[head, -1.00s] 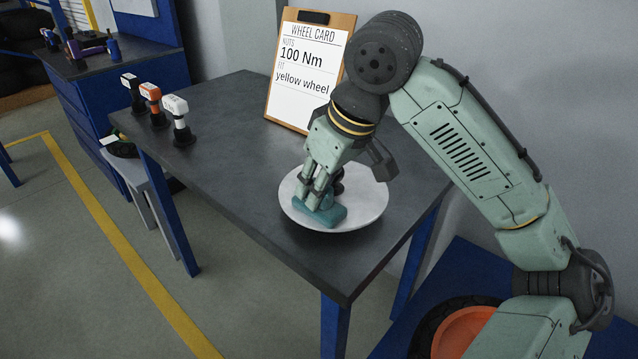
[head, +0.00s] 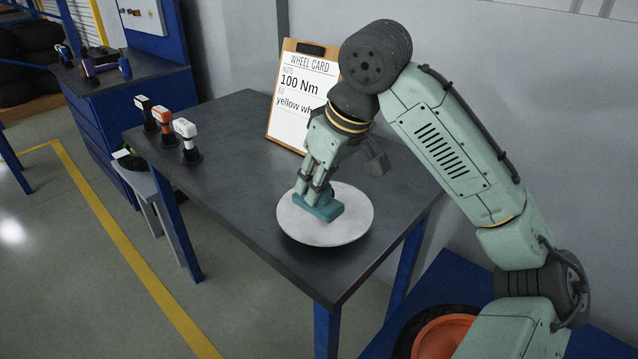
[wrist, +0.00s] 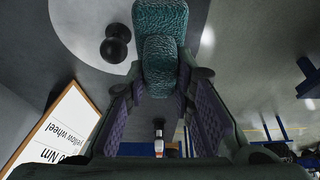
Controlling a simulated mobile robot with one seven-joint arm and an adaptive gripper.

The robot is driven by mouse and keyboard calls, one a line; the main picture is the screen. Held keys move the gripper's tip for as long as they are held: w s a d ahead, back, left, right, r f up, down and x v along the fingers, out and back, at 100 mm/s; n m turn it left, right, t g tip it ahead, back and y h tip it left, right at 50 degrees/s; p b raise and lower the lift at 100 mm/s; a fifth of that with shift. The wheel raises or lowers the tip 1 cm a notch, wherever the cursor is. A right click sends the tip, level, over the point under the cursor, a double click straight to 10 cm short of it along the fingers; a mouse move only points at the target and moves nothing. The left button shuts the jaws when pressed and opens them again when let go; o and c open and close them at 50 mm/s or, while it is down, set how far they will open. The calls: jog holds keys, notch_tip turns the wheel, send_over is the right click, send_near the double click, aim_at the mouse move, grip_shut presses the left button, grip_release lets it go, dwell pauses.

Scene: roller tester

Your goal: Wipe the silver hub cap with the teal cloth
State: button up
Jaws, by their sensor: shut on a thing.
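The silver hub cap (head: 341,231) is a pale, smooth round disc lying on the dark table. In the wrist view its bare surface (wrist: 80,25) fills the top left, with a black knob (wrist: 117,43) on it, left of the cloth. The teal cloth (head: 320,208) is a folded pad held low at the disc's upper middle. It looks to be touching the disc, but the contact is hidden. My gripper (head: 313,190) points down, shut on the cloth. The textured cloth (wrist: 160,60) also shows between my fingers in the wrist view. The black knob is hidden in the head view.
A wheel card on a clipboard (head: 301,95) leans at the table's back edge. Several small tools, including a white one (head: 185,135), stand upright at the table's (head: 230,190) left end. The table front is clear. An orange wheel (head: 445,338) lies at lower right.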

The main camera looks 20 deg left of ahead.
jog(key=shift+r+p, duration=0.75)
jog(key=shift+r, duration=0.25)
